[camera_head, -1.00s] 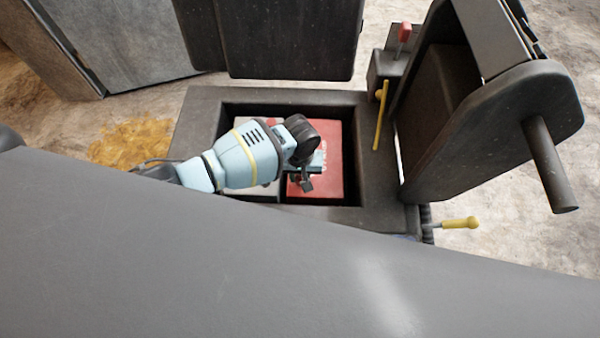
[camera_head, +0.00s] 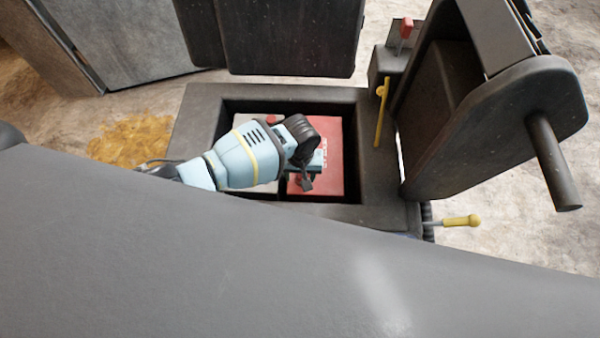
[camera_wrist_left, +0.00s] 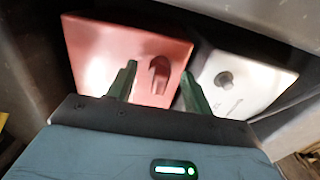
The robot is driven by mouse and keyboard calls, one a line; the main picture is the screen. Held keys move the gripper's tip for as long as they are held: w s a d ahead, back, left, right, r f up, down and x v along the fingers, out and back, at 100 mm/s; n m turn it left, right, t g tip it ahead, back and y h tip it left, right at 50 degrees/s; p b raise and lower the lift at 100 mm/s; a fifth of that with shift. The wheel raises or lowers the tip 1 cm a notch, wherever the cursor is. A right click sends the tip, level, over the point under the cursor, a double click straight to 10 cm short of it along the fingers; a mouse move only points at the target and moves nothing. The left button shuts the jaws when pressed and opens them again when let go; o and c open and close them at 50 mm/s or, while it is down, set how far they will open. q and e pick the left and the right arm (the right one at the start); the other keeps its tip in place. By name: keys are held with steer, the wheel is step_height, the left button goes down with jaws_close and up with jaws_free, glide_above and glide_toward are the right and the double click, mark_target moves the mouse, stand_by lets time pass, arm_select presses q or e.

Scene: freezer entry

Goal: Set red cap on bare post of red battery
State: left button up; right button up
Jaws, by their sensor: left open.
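The red battery (camera_head: 335,175) sits in a dark recessed bay, partly covered by my left arm. It also fills the upper left of the left wrist view (camera_wrist_left: 95,50). A red, rounded, upright piece that looks like the red cap (camera_wrist_left: 159,72) stands on its top. I cannot tell how far it sits over the post, which is not visible. My left gripper (camera_wrist_left: 157,88) is open, with one green finger on each side of this piece, seemingly apart from it. In the head view the left gripper (camera_head: 305,180) hangs over the red battery. My right gripper is not in view.
A pale battery (camera_wrist_left: 250,85) with a grey post (camera_wrist_left: 224,80) lies beside the red one. The bay's dark rim (camera_head: 200,115) surrounds both closely. A yellow lever (camera_head: 381,115), a red-topped lever (camera_head: 405,28) and a tall dark panel (camera_head: 500,130) stand to the right.

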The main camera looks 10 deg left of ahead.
arm_select(q)
step_height(320, 180, up, 7)
steer(key=shift+f+p, duration=0.2)
steer(key=shift+p, duration=0.75)
steer(key=shift+r, duration=0.55)
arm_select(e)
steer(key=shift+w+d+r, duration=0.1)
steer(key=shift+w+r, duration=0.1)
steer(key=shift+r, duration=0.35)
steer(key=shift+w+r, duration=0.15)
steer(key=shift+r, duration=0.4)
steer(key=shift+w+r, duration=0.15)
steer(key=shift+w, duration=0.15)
